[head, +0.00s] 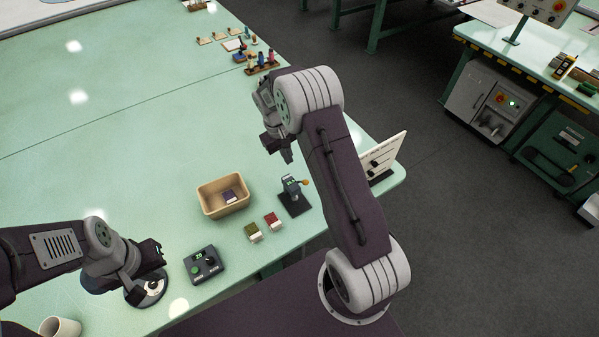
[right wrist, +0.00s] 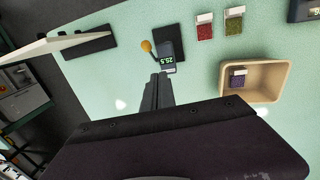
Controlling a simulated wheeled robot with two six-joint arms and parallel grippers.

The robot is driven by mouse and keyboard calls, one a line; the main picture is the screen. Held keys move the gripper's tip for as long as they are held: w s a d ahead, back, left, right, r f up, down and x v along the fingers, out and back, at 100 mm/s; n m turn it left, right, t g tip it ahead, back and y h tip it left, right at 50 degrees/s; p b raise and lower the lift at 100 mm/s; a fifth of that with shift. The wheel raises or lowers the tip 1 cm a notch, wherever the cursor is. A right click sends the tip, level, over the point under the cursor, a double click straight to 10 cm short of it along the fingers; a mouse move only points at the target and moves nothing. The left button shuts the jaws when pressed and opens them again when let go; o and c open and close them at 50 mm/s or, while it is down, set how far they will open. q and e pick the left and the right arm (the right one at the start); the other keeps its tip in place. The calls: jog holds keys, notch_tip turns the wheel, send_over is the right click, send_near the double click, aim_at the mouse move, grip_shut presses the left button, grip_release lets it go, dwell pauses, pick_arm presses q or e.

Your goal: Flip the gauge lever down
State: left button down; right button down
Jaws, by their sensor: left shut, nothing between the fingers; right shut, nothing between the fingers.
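The gauge (head: 291,186) is a small dark device with a lit display on a black base plate, near the right end of the green table. Its lever ends in an orange knob (head: 304,182) that sticks out to the right beside the gauge's head. In the right wrist view the gauge (right wrist: 168,58) reads 25.5 and the knob (right wrist: 146,46) is on its left. My right gripper (head: 287,156) is shut and empty, above and behind the gauge; its fingers (right wrist: 157,78) point toward it, apart from the lever. My left gripper (head: 158,250) is shut and empty at the front left.
A tan bin (head: 223,195) holding a purple swatch stands left of the gauge. Green (head: 253,232) and red (head: 272,221) swatches lie in front. A black control box (head: 203,265) sits nearer the front edge. An upright white board (head: 385,158) stands at the right.

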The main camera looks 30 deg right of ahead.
jog(key=p, duration=0.2)
send_near(302, 182)
notch_tip(302, 182, down, 3)
jog(key=w, duration=0.3)
jog(key=shift+s+d+f+p, duration=0.2)
jog(key=shift+s+f+p, duration=0.1)
jog(key=shift+s+f, duration=0.2)
jog(key=shift+s+d+f+p, duration=0.2)
jog(key=shift+s+f+p, duration=0.1)
jog(key=shift+s+f, duration=0.2)
jog(key=shift+s+d+f, duration=0.1)
jog(key=shift+s+f, duration=0.1)
jog(key=shift+s, duration=0.1)
jog(key=shift+w+f, duration=0.1)
